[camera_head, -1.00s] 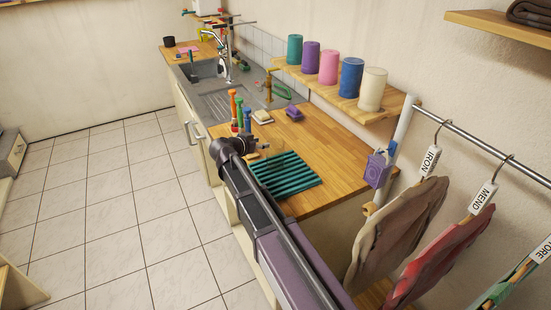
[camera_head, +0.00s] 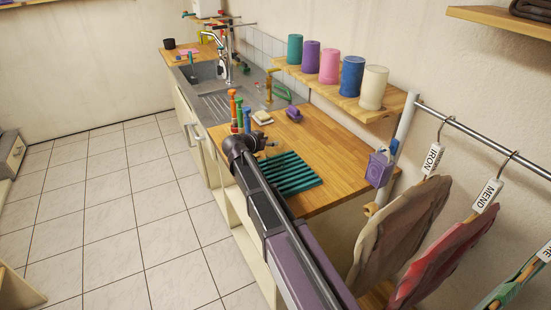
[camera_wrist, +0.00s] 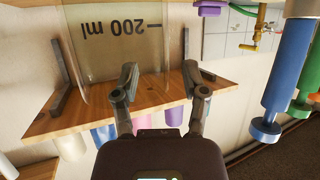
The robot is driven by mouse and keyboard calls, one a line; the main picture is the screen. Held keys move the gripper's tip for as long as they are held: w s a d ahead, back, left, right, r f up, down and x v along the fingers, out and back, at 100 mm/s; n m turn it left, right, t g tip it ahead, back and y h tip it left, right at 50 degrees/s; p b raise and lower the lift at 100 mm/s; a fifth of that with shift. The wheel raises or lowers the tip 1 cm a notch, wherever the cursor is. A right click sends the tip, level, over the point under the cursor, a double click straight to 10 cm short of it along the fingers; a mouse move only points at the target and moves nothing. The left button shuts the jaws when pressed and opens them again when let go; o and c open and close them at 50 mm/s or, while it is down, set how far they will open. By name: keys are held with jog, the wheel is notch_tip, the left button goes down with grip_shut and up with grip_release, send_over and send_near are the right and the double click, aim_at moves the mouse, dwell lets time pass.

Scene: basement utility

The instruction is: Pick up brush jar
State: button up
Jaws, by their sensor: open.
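A clear jar (camera_wrist: 124,32) marked "200 ml" is in the wrist view, which shows the room upside down. I take it for the brush jar. It is ahead of my gripper (camera_wrist: 160,72), left of the middle between the fingers. The fingers are apart with nothing held. Whether they overlap the jar in depth, I cannot tell. In the head view my gripper (camera_head: 268,146) is low over the wooden counter, beside the teal drying rack. I cannot make out the jar there; my arm may hide it.
Orange, green and blue upright tools (camera_head: 239,118) stand close behind my gripper. The teal rack (camera_head: 288,173) lies just in front. A purple block (camera_head: 294,113) and a pale dish (camera_head: 262,117) lie farther back. A wall shelf (camera_head: 345,98) with several canisters overhangs. The counter's right part (camera_head: 345,168) is clear.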

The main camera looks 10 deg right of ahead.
grip_shut()
jog(key=shift+r, duration=0.15)
dwell(0.4)
jog(key=s+r+p, duration=0.2)
jog(key=s, duration=0.6)
jog(key=s+r+p, duration=0.2)
jog(key=s+p, duration=0.1)
jog(key=s, duration=0.5)
jog(key=shift+a+r, duration=0.2)
jog(key=shift+r, duration=0.15)
